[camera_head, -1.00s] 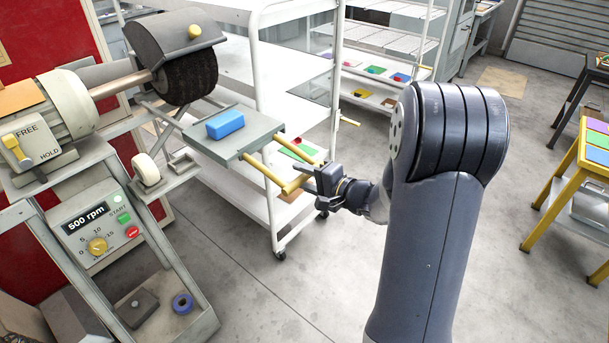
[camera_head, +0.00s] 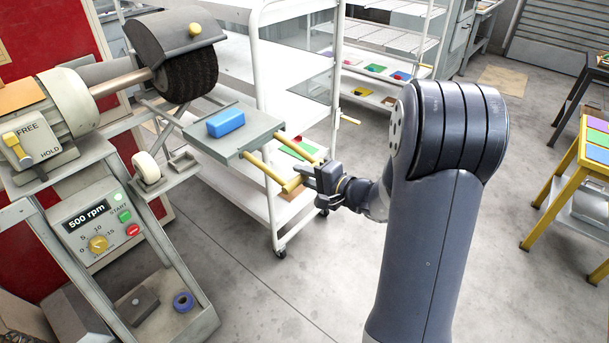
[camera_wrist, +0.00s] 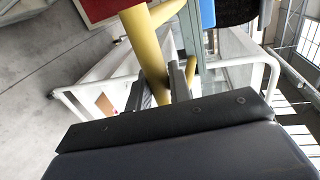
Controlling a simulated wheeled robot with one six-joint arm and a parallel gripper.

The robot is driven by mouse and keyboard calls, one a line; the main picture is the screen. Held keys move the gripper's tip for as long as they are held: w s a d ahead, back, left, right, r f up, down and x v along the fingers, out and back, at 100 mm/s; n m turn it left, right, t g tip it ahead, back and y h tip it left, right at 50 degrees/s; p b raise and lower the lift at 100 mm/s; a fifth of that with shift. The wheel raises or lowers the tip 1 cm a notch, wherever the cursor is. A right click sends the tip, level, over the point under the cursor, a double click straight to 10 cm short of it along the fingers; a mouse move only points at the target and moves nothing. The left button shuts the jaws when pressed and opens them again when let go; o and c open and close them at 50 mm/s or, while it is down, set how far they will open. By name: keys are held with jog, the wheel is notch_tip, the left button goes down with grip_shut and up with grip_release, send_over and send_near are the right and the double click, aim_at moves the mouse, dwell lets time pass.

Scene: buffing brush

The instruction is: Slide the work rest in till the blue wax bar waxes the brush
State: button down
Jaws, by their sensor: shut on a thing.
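The work rest (camera_head: 246,139) is a grey plate with yellow rods and a yellow crossbar handle (camera_head: 292,185) at its near right side. The blue wax bar (camera_head: 226,123) lies on the plate and also shows at the top of the wrist view (camera_wrist: 207,14). The dark round brush (camera_head: 190,77) sits under a grey hood, behind and left of the bar, with a visible gap between them. My gripper (camera_head: 313,172) is shut on the yellow handle; the wrist view shows its fingers either side of the yellow bar (camera_wrist: 150,60). I cannot tell whether the brush turns.
The machine's control panel (camera_head: 97,222) reads 500 rpm, and a FREE/HOLD lever (camera_head: 17,148) is above it. A white shelf cart (camera_head: 268,60) stands close behind the work rest. A yellow table (camera_head: 575,170) is at the right. The floor between is clear.

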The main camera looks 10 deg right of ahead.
aim_at(255, 149)
jog(key=shift+w+a+f+b, duration=0.15)
jog(key=shift+w+a+b, duration=0.2)
jog(key=shift+w+b, duration=0.1)
jog(key=r+b+x, duration=0.1)
jog(key=b+x, duration=0.1)
jog(key=x, duration=0.3)
jog(key=r+b+x, duration=0.1)
jog(key=b+x, duration=0.2)
jog(key=x, duration=0.2)
jog(key=r+b+x, duration=0.1)
jog(key=b+x, duration=0.2)
jog(key=x, duration=0.3)
jog(key=shift+w+a+r, duration=0.1)
jog(key=shift+w+a, duration=0.1)
jog(key=shift+w+a+r+b, duration=0.1)
jog(key=shift+w+a+b, duration=0.3)
jog(key=shift+w, duration=0.3)
jog(key=c, duration=1.3)
grip_release()
jog(key=shift+c, duration=0.2)
jog(key=b+v, duration=0.1)
jog(key=v, duration=0.9)
jog(key=shift+s+d, duration=0.15)
jog(key=shift+s, duration=0.2)
jog(key=shift+r, duration=0.1)
